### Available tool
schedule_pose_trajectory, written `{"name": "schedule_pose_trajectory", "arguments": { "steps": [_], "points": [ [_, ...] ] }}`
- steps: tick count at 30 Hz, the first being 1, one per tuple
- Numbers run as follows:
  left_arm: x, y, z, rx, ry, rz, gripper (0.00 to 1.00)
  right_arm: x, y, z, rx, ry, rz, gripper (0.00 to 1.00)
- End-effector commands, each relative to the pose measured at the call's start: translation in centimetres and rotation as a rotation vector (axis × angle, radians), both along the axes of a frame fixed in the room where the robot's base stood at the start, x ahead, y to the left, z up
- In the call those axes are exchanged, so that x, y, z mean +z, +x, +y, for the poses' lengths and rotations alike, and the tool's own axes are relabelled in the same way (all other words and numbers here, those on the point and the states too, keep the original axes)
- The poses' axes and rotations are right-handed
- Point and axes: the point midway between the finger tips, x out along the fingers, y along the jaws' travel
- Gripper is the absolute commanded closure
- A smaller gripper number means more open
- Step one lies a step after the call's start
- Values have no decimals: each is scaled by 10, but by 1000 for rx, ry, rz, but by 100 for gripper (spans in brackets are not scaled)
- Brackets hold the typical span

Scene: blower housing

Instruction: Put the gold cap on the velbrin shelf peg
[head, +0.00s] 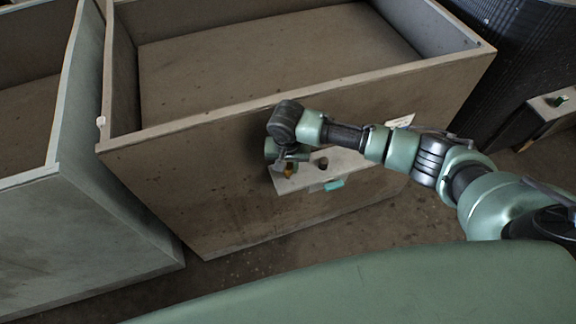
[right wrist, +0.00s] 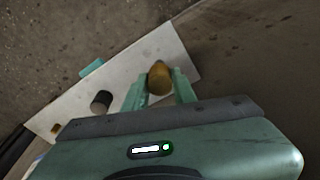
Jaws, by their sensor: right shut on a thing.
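The gold cap (right wrist: 160,77) is between the two green fingers of my right gripper (right wrist: 160,90) in the right wrist view, and the gripper is shut on it. In the head view the right gripper (head: 287,168) points down over the left end of a pale shelf (head: 310,182) on the front of a big bin; a bit of the gold cap (head: 289,171) shows below it. The shelf also shows in the right wrist view (right wrist: 127,78). Whether the cap sits on a peg is hidden. My left gripper is not in view.
A dark round piece (right wrist: 101,101) and a small gold one (right wrist: 55,128) stand along the shelf, which has a teal tag (right wrist: 92,67) at its edge. Another pale ledge (head: 552,108) is at the far right. Open bins (head: 215,165) fill the back.

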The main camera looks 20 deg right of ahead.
Motion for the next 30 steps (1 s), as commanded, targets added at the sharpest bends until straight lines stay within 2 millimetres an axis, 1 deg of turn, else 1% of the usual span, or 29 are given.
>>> {"name": "schedule_pose_trajectory", "arguments": {
  "steps": [7, 30],
  "points": [
    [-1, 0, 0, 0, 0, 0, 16, -2, 0, 0, 0, 0, 0, 100],
    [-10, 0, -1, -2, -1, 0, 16, -21, 0, 0, 0, 1, 1, 100]
  ]
}}
